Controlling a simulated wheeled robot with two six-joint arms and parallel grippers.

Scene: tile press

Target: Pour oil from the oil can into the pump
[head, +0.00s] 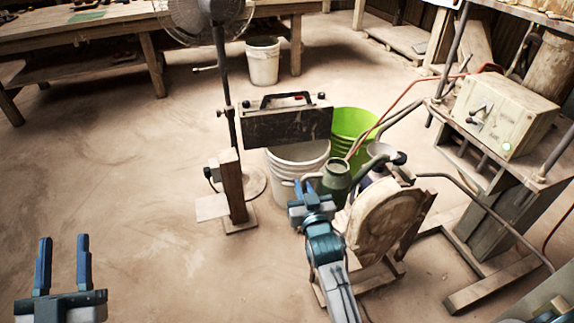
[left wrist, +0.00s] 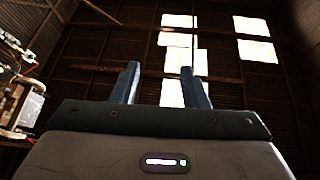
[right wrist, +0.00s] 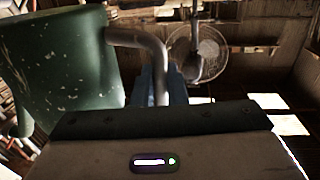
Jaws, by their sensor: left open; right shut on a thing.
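The green oil can (head: 336,180) is in the middle of the head view, held in the air in front of the buckets. Its spout points right, towards a grey cup-like opening (head: 380,149) beside a black knob. I cannot tell whether that opening belongs to the pump, or whether oil flows. My right gripper (head: 311,190) is shut on the can's handle. In the right wrist view the can's scuffed green side (right wrist: 65,70) and grey bent handle (right wrist: 150,45) fill the left and middle. My left gripper (head: 63,245) is open and empty at the lower left.
A white bucket (head: 290,178) and a lime bucket (head: 352,124) stand behind the can. A worn rounded stand (head: 385,215) is at its right. A machine box (head: 505,112) with hoses stands further right. A fan (head: 205,15) and post stand left. Floor at the left is clear.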

